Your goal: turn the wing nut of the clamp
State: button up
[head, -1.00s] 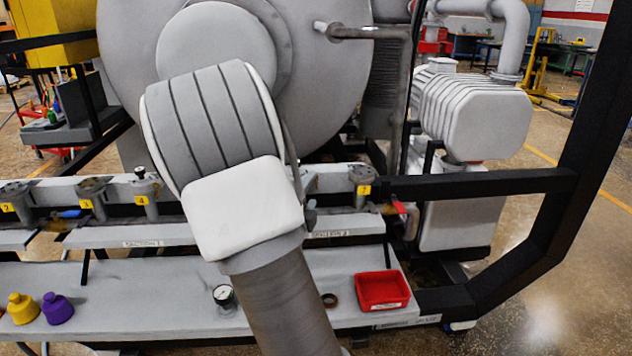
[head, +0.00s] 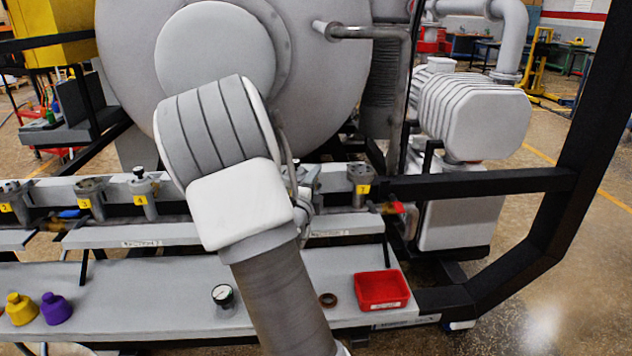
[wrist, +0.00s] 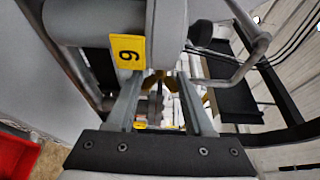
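The clamp's brass wing nut (wrist: 160,78) shows in the wrist view, small and partly shadowed, between the far ends of my gripper's fingers. My gripper (wrist: 162,80) has its two grey fingers apart, one on each side of the nut. I cannot tell whether either finger touches it. A grey fitting with a yellow label reading 6 (wrist: 127,55) sits just beyond the left finger. The rest of the clamp is hard to make out. In the head view my arm hides the nut and most of my gripper.
Numbered fittings line the rail, including 4 (head: 142,198) and 7 (head: 362,186). The shelf below holds a red tray (head: 382,291), a brown ring (head: 328,299), a gauge (head: 223,295) and purple (head: 56,308) and yellow (head: 22,308) items. A black frame (head: 560,210) stands right.

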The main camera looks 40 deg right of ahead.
grip_shut()
jog(key=shift+f+b, duration=0.1)
jog(key=shift+b, duration=0.2)
jog(key=n+b, duration=0.2)
jog(key=b, duration=0.1)
jog(key=shift+f+t+h+b, duration=0.2)
jog(key=shift+t+h+b, duration=0.1)
jog(key=shift+h+b, duration=0.1)
jog(key=n+t+b, duration=0.1)
jog(key=n+b, duration=0.1)
jog(key=b, duration=0.1)
jog(key=shift+r+n, duration=0.1)
jog(key=shift+n, duration=0.3)
jog(key=shift+r+n+t+b, duration=0.15)
jog(key=shift+n+t+b, duration=0.15)
jog(key=shift+n+b, duration=0.35)
